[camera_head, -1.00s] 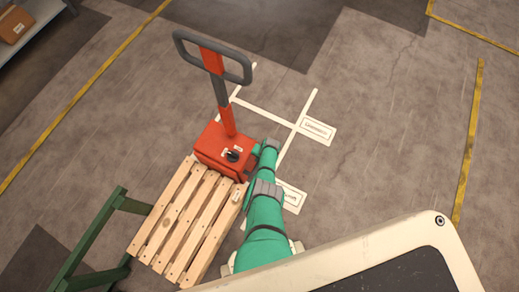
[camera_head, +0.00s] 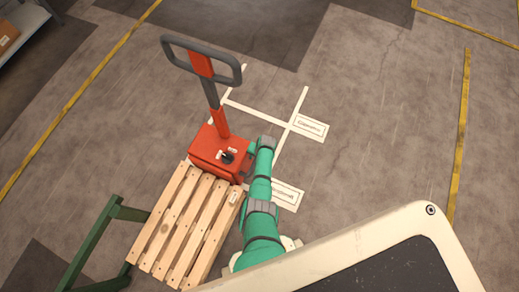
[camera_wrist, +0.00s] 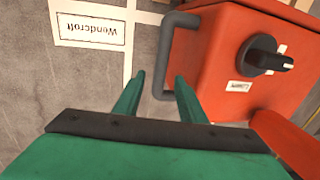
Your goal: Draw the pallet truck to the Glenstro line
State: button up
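The orange pallet truck (camera_head: 217,152) stands on the floor with its tall grey-and-orange tiller (camera_head: 209,84) upright. A slatted wooden pallet (camera_head: 185,225) sits on its fork side. A white floor label (camera_head: 310,126) reads like "Glenstro", right of the truck beside white line markings. A second label, "Wendcroft" (camera_wrist: 90,28), also shows in the head view, partly behind my arm (camera_head: 288,195). In the wrist view, a grey side bar (camera_wrist: 160,60) is fixed to the truck body (camera_wrist: 225,60). My gripper (camera_wrist: 160,85) is open, its fingertips apart around the bar's near end; contact is unclear.
A green metal frame (camera_head: 100,235) stands close to the pallet's left side. A shelf with a brown box (camera_head: 5,36) is at the top left. Yellow floor lines run left (camera_head: 80,92) and right (camera_head: 461,130). Floor right of the labels is clear.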

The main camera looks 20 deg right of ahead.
notch_tip(320, 180, up, 7)
jog(key=s+d, duration=0.1)
jog(key=shift+r, duration=0.2)
dwell(0.4)
jog(key=shift+s, duration=0.15)
